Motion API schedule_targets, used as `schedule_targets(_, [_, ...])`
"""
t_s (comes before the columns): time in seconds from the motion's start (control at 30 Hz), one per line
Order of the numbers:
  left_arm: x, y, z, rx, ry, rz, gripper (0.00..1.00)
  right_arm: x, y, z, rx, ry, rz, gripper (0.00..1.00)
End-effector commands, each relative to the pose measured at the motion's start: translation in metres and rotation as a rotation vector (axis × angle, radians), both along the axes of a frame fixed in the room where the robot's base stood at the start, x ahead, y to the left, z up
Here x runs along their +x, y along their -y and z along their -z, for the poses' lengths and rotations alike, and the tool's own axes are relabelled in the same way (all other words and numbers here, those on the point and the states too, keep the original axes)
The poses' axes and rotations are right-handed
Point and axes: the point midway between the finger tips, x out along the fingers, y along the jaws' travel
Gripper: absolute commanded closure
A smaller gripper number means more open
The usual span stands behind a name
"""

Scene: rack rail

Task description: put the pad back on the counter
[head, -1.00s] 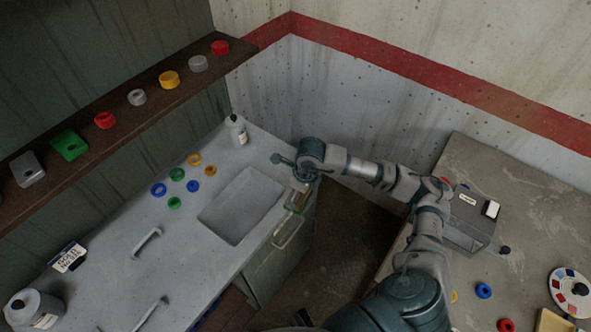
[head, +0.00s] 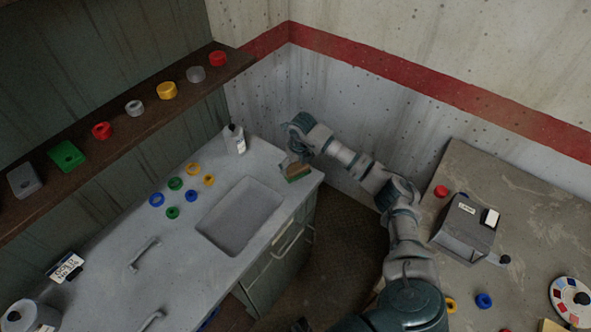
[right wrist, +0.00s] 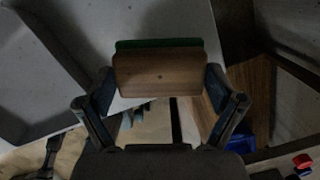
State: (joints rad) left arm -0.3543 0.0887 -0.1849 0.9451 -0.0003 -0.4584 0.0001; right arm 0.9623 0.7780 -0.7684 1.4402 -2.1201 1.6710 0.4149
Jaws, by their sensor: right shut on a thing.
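The pad (head: 296,171) is a brown block with a green underside. My right gripper (head: 292,158) is shut on it, and the right wrist view shows the pad (right wrist: 160,74) between the two fingers (right wrist: 160,86). In the head view the pad appears over the right end of the grey counter (head: 110,230), right of the sink. In the right wrist view it overlaps the counter's edge. I cannot tell whether its green side touches the counter top. My left gripper is not in view.
A shelf (head: 125,135) with caps runs along the left wall. A second table (head: 530,200) with a grey box (head: 464,226) stands right, across a floor gap.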

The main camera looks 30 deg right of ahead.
Motion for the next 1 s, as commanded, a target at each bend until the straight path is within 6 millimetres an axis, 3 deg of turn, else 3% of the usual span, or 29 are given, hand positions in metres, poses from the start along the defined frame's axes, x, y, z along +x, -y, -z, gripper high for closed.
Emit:
schedule_targets(0.17, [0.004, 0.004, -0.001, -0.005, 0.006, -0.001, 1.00, 0.009, 0.002, 0.003, -0.001, 0.000, -0.001, 0.51])
schedule_targets(0.4, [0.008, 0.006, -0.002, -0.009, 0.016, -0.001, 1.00, 0.008, 0.000, 0.033, -0.002, -0.002, -0.003, 0.51])
schedule_targets(0.73, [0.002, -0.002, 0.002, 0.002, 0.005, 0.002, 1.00, 0.008, 0.003, 0.038, 0.000, 0.000, -0.002, 0.51])
schedule_targets(0.77, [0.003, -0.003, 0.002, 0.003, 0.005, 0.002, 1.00, 0.008, 0.003, 0.039, 0.000, 0.000, -0.002, 0.05])
schedule_targets(0.8, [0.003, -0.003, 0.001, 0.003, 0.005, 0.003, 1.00, 0.008, 0.003, 0.038, 0.000, 0.000, -0.002, 0.00])
schedule_targets(1.0, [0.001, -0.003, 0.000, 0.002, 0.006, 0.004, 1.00, 0.008, 0.003, 0.038, 0.000, 0.000, -0.002, 0.00])
